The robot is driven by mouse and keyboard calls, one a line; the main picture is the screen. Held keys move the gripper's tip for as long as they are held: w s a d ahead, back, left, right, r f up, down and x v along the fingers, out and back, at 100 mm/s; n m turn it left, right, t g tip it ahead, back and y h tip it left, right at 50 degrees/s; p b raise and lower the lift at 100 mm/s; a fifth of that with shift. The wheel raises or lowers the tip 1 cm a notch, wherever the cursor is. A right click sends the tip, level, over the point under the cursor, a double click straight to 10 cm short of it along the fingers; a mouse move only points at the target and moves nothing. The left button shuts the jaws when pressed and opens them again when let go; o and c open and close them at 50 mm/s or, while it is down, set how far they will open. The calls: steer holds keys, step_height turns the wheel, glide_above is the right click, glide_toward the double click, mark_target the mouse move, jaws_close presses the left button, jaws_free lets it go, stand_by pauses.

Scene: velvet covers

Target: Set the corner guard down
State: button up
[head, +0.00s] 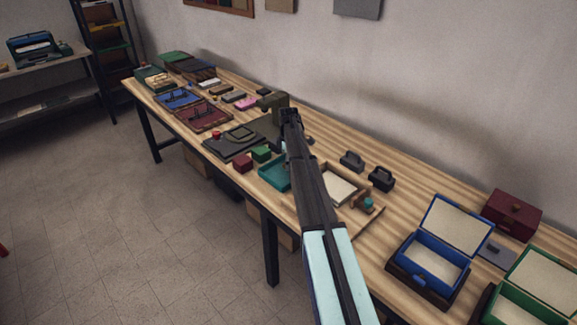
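My arm reaches away from the camera over the long wooden table (402,218). My gripper (289,116) is at its far end, small and dark, near an olive-green block-like thing (279,101). The fingers are too small and too covered to show whether they are open or shut, or whether they hold anything. I cannot pick out the corner guard for certain among the small pieces on the table. A dark grey mat (222,151) with a frame-like piece (240,132) lies left of my gripper.
Small red (243,163) and green (261,153) blocks and a teal tray (273,174) lie left of my arm. Two dark handled blocks (352,161) (381,179) stand to its right. An open blue box (432,264) and a dark red box (512,214) are at the right end.

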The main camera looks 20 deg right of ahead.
steer(key=shift+f, duration=1.2)
steer(key=o, duration=0.9)
step_height(320, 180, up, 12)
steer(key=b, duration=0.3)
